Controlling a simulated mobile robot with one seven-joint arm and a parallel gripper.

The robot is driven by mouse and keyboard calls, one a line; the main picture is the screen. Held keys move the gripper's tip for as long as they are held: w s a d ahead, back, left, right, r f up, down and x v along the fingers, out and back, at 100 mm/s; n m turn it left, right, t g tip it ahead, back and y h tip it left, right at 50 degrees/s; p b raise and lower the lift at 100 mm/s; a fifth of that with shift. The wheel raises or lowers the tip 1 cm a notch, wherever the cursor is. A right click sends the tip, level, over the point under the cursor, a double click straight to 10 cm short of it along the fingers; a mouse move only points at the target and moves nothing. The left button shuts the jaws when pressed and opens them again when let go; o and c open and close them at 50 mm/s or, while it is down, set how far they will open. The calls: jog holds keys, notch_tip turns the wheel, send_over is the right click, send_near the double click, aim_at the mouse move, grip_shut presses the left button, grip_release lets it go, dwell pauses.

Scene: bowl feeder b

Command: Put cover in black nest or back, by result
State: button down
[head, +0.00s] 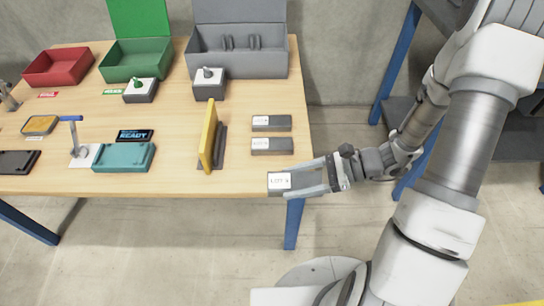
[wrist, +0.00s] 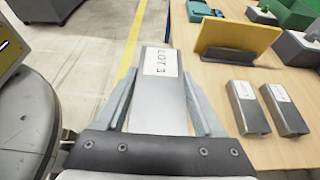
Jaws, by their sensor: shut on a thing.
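My gripper (head: 312,181) is shut on a grey cover (head: 279,182) with a white label, just off the table's front right corner. In the wrist view the cover (wrist: 158,110) lies between both fingers and its label reads LOT 3. Two similar labelled grey covers (head: 272,123) (head: 272,146) lie on the table just behind the gripper. A black nest (head: 18,162) sits at the table's far left front; it looks empty, but its inside is partly cut off. A small display (head: 134,135) reads READY.
A teal fixture (head: 124,157) and a blue-handled lever device (head: 76,140) stand near the front. An upright yellow plate (head: 208,135) stands between them and the covers. Red (head: 58,68), green (head: 135,62) and grey (head: 240,62) bins line the back, with two switch boxes (head: 140,90) (head: 209,85) before them.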

jog(key=w+a+f+b, duration=0.1)
jog(key=w+f, duration=0.1)
jog(key=w, duration=0.1)
jog(key=w+a+f+b, duration=0.1)
jog(key=w+f, duration=0.1)
jog(key=w, duration=0.2)
jog(key=w+f+b, duration=0.1)
jog(key=w+f, duration=0.1)
jog(key=w, duration=0.1)
jog(key=shift+w+a+f+b, duration=0.35)
jog(key=shift+w+a+f, duration=0.05)
jog(key=shift+f+b, duration=0.9)
jog(key=shift+f, duration=1.05)
jog(key=shift+f, duration=0.15)
grip_release()
